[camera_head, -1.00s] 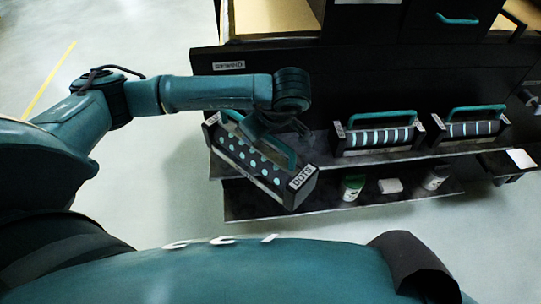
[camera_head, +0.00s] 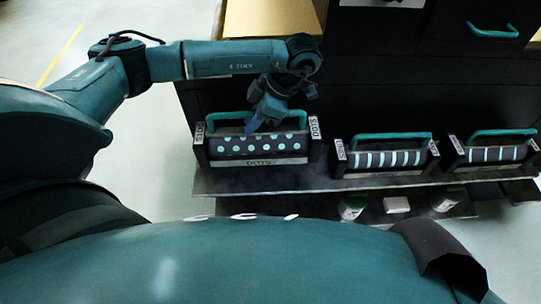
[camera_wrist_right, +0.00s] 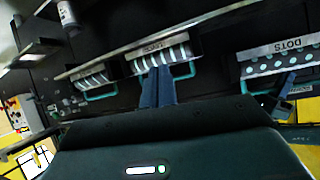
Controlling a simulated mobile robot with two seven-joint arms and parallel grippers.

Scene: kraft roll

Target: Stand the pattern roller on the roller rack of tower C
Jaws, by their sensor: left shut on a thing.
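The pattern roller (camera_head: 262,143), dark with pale dots and "DOTS" labels, stands upright at the left end of the rack shelf (camera_head: 240,184). Whether its base rests on the shelf or hovers just above is hard to tell. My left gripper (camera_head: 262,118) is shut on its teal handle from above, and its fingers hide part of the handle. The roller also shows in the right wrist view (camera_wrist_right: 290,61). There my right gripper (camera_wrist_right: 159,68) has its two blue fingers close together, with nothing seen between them, in front of a striped roller.
Two striped rollers with teal handles, a middle one (camera_head: 390,159) and a right one (camera_head: 490,153), stand along the same shelf. A lower shelf holds a green-labelled jar (camera_head: 352,207), a white block (camera_head: 397,205) and another container (camera_head: 446,200). A dark cabinet rises behind.

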